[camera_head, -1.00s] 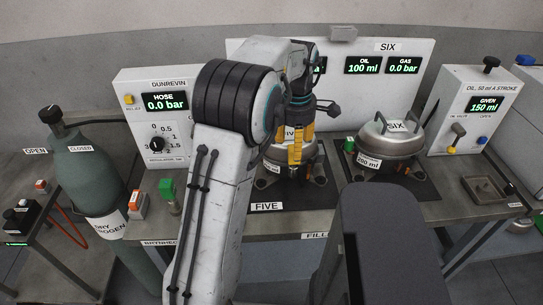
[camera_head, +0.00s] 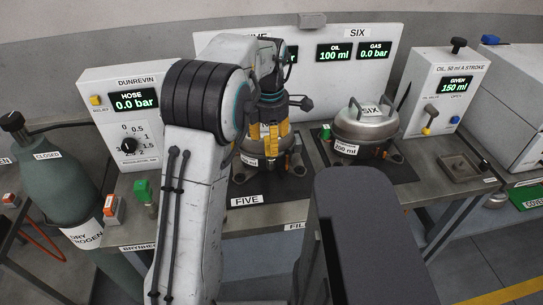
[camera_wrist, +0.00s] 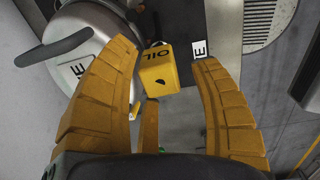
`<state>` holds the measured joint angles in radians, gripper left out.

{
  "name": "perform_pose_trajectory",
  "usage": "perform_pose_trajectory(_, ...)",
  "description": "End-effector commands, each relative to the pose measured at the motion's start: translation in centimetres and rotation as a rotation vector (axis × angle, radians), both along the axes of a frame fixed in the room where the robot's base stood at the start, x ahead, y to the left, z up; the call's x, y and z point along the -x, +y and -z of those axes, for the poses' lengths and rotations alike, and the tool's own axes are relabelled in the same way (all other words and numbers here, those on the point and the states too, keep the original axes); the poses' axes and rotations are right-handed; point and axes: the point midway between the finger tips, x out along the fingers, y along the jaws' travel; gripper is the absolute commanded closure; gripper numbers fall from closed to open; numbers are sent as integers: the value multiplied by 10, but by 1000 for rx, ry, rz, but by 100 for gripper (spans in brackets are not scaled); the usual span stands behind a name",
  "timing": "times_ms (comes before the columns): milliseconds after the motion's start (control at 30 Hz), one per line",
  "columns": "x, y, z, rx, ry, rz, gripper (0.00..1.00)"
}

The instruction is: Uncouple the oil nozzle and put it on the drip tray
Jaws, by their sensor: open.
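The oil nozzle, a yellow block marked OIL (camera_wrist: 158,70), lies between my fingers in the wrist view, toward their tips. My gripper (camera_wrist: 163,55) is open around it, with gaps visible on both sides. In the head view my gripper (camera_head: 268,138) points down over the compressor on pad FIVE; I cannot tell the nozzle from the orange fingers there. The silver compressor body (camera_wrist: 85,42) shows at the wrist view's upper left. The drip tray (camera_head: 447,178), a shallow dark metal tray, sits at the bench's right end and looks empty.
Compressor SIX (camera_head: 366,128) stands on its pad to the right of my gripper. The oil dispenser (camera_head: 448,95) reads 150 ml behind the tray. The nitrogen cylinder (camera_head: 58,190) and hose box (camera_head: 130,118) stand at left.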

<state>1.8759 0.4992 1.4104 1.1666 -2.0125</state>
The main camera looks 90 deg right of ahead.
Motion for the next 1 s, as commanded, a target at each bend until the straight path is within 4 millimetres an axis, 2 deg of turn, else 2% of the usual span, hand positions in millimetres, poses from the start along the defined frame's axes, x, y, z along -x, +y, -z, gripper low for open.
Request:
perform_pose_trajectory(33, 0, 0, 10, 0, 0, 0, 42)
perform_pose_trajectory(500, 1, -4, 60, 0, 0, 0, 42)
perform_pose_trajectory(700, 1, -4, 69, -1, 0, 0, 42)
perform_pose_trajectory(1000, 1, -4, 70, 0, 0, 0, 42)
